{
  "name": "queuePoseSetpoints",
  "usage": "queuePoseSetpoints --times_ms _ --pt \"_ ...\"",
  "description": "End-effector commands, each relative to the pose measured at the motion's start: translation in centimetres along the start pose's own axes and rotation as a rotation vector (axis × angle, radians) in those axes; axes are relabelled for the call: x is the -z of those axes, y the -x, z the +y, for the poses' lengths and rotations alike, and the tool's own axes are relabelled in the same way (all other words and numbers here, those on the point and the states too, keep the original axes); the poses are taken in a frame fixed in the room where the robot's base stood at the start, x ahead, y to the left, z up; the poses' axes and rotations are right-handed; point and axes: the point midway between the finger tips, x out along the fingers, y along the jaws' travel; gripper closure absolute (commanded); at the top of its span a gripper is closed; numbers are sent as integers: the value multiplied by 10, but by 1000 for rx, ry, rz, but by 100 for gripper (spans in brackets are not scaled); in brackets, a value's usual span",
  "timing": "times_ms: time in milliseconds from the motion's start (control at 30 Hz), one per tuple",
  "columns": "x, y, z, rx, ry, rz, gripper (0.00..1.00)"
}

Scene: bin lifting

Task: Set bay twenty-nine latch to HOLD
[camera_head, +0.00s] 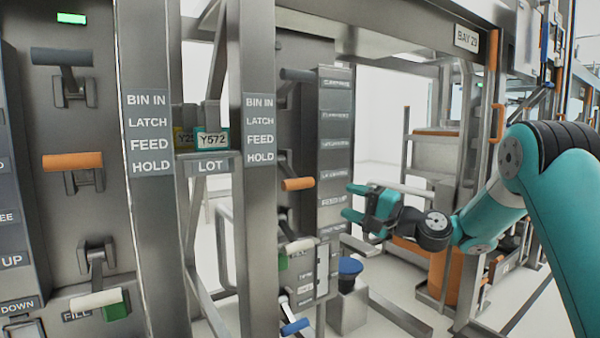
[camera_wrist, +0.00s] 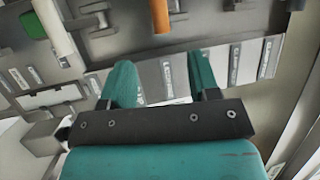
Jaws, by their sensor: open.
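The BAY 29 sign (camera_head: 466,38) hangs on the top beam at the upper right. Left of it in the head view, a grey panel carries a dark-handled lever (camera_head: 297,75), an orange-handled lever (camera_head: 298,184) and a white-handled lever (camera_head: 300,246). A post has a label plate (camera_head: 260,133) reading BIN IN, LATCH, FEED, HOLD. My gripper (camera_head: 349,202) is open and empty, right of the orange handle and apart from it. In the wrist view, my gripper's fingers (camera_wrist: 162,75) are spread below the orange handle (camera_wrist: 160,15) and white handle (camera_wrist: 54,25).
A nearer panel at the left has a similar orange handle (camera_head: 73,161) and white handle (camera_head: 95,299). A blue knob (camera_head: 350,266) stands on a metal block below my gripper. A blue handle (camera_head: 294,327) is lower left of it. Metal posts and diagonal bars surround this space.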

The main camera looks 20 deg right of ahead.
Motion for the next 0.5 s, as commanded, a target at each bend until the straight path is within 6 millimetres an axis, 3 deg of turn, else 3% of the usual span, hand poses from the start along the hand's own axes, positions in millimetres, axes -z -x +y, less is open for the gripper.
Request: queuePoseSetpoints --times_ms 33,333,500 --pt "0 -7 -8 -1 -3 -2 44" --pt "-1 -34 -7 -2 -1 -3 44" --pt "-2 -75 -2 0 5 -6 44"
